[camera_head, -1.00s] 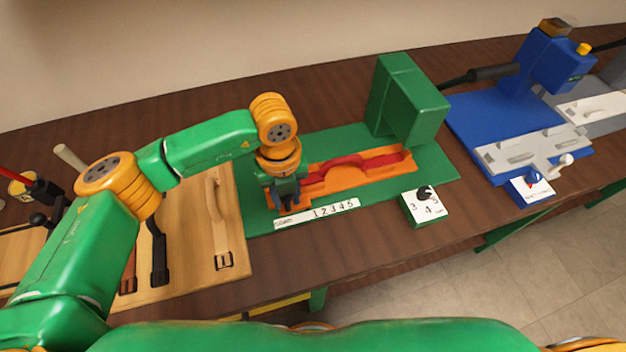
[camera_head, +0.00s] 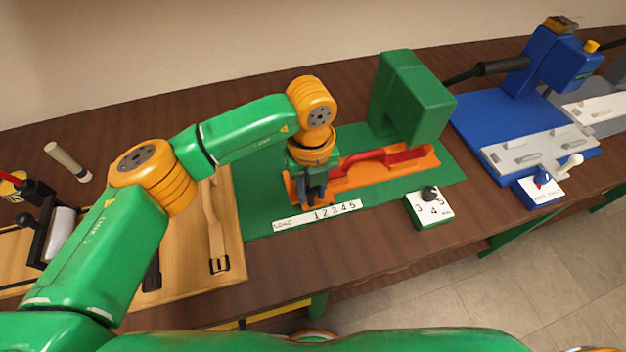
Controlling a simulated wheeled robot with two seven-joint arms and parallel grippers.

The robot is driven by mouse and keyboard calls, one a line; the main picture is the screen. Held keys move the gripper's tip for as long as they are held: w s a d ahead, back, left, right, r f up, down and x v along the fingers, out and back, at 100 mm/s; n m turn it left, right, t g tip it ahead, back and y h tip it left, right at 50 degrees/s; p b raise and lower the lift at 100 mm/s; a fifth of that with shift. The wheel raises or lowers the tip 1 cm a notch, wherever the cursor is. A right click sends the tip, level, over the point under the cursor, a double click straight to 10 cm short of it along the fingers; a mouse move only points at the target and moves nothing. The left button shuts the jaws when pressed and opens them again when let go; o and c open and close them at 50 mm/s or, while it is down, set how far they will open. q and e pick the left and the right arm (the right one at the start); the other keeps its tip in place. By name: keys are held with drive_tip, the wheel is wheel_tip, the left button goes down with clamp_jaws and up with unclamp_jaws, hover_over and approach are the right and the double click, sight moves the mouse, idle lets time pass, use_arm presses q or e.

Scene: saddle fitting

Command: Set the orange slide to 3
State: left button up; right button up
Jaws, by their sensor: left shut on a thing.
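The orange slide (camera_head: 357,172) lies on the green base (camera_head: 262,205) of the green press, with a red strap (camera_head: 372,156) along it. Its right end reaches beside the green press head (camera_head: 410,98). My left gripper (camera_head: 315,197) points down and is shut on the left end of the slide. The white scale (camera_head: 300,217), numbered 1 to 5, lies in front. The gripper fingers stand just behind the 1. The gripper hides what it grasps and any mark on the slide. My right gripper is out of view.
A dial box (camera_head: 430,208) with a black knob stands front right of the base. A blue press (camera_head: 520,110) stands further right. A wooden board (camera_head: 190,270) with straps lies on the left. Bare table lies in front of the scale.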

use_arm(q)
drive_tip(key=shift+w+d, duration=0.1)
drive_tip(key=shift+d, duration=0.3)
drive_tip(key=shift+a, duration=0.1)
drive_tip(key=shift+a+f, duration=0.1)
drive_tip(key=shift+a, duration=0.15)
drive_tip(key=o, duration=0.9)
